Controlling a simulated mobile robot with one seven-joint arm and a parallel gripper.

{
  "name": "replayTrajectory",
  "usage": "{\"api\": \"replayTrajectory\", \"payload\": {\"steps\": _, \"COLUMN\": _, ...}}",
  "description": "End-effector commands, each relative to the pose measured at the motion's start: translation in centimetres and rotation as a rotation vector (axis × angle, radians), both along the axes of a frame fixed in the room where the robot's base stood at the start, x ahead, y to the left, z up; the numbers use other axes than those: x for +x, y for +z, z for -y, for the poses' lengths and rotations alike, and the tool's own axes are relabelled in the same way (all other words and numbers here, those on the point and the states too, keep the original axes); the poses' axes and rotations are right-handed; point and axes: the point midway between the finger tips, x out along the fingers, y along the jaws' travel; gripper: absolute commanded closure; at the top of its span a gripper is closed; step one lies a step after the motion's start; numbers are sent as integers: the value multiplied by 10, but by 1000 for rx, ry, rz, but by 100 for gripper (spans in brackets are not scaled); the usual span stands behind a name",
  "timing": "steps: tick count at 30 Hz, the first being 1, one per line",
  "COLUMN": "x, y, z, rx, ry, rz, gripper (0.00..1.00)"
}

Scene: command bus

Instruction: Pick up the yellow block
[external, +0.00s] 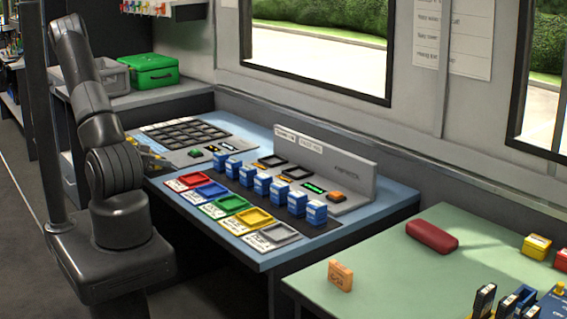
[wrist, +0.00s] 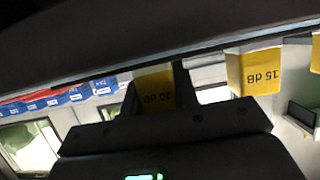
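In the wrist view, a yellow block marked "20 dB" (wrist: 155,88) shows between the two dark fingers of my gripper (wrist: 157,95). The fingers are apart by about the block's width. I cannot tell whether they touch it, and the gripper body hides its lower part in the picture. A second yellow block marked "15 dB" (wrist: 254,72) is to the right, clear of the fingers. The lettering is upside down. In the external view, my arm rises at the left and my gripper does not show. A yellow block (external: 537,246) sits on the green table at the right.
Several blue and red blocks (wrist: 75,92) line up at the left of the wrist view. In the external view, the console (external: 270,258) holds coloured trays and several blue blocks. The green table (external: 400,290) bears a red case (external: 432,237) and an orange block (external: 340,275).

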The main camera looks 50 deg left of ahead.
Motion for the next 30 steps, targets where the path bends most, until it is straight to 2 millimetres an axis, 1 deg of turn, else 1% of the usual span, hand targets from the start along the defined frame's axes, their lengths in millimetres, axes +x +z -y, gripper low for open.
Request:
{"api": "replayTrajectory", "payload": {"steps": 1, "x": 0, "y": 0, "z": 0, "rx": 0, "ry": 0, "rz": 0, "gripper": 78}}
{"api": "replayTrajectory", "payload": {"steps": 8, "x": 0, "y": 0, "z": 0, "rx": 0, "ry": 0, "rz": 0, "gripper": 96}}
{"api": "replayTrajectory", "payload": {"steps": 15, "x": 0, "y": 0, "z": 0, "rx": 0, "ry": 0, "rz": 0, "gripper": 96}}
{"api": "replayTrajectory", "payload": {"steps": 20, "x": 0, "y": 6, "z": -1, "rx": 2, "ry": 0, "rz": 0, "gripper": 96}}
{"api": "replayTrajectory", "payload": {"steps": 23, "x": 0, "y": 14, "z": -1, "rx": 4, "ry": -1, "rz": 0, "gripper": 96}}
{"api": "replayTrajectory", "payload": {"steps": 26, "x": 0, "y": 25, "z": 0, "rx": 5, "ry": -1, "rz": -1, "gripper": 96}}
{"api": "replayTrajectory", "payload": {"steps": 30, "x": 0, "y": 47, "z": 0, "rx": 6, "ry": -1, "rz": 0, "gripper": 96}}
